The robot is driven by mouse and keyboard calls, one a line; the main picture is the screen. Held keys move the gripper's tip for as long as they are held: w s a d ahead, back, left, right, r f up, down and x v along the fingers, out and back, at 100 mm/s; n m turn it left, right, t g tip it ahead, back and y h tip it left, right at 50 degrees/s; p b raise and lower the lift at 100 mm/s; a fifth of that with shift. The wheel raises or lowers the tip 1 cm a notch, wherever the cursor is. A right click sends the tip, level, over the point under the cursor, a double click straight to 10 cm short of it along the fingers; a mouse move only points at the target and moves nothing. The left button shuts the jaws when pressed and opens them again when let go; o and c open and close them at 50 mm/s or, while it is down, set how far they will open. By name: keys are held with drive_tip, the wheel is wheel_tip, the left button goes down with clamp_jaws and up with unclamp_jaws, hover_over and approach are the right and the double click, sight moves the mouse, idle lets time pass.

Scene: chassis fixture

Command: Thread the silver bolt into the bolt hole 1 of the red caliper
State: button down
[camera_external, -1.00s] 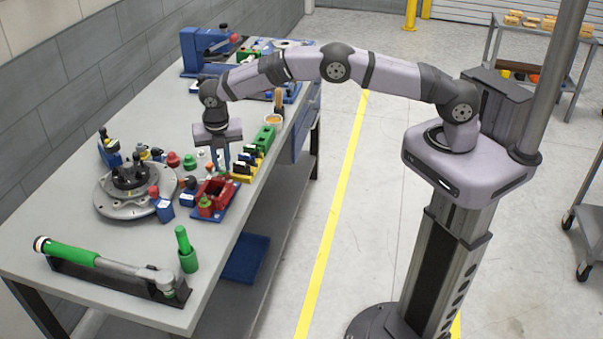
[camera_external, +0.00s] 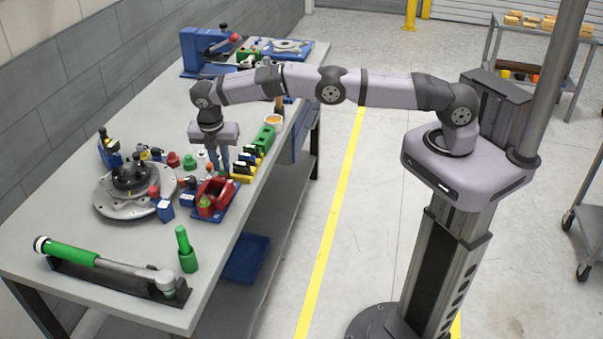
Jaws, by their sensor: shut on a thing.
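The red caliper (camera_external: 222,190) sits on a blue fixture plate (camera_external: 235,203) near the right edge of the workbench, with a green part at its front. My gripper (camera_external: 218,168) points down just above and behind the caliper, apart from it as far as I can see. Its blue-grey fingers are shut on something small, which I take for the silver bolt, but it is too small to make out. Bolt hole 1 cannot be made out at this size.
A round metal hub (camera_external: 133,190) with dark parts stands to the left. Small red, blue and yellow parts crowd around it. A green-handled torque wrench (camera_external: 105,263) lies in front.

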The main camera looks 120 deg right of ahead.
drive_tip(key=c, duration=1.6)
unclamp_jaws()
drive_tip(key=c, duration=0.4)
drive_tip(key=shift+p+v, duration=0.8)
drive_tip(key=shift+v, duration=0.3)
drive_tip(key=shift+s+d+r, duration=0.1)
drive_tip(key=shift+s+d, duration=0.1)
drive_tip(key=shift+s+n+t, duration=0.1)
drive_tip(key=shift+n+t, duration=0.3)
drive_tip(key=shift+n, duration=1.4)
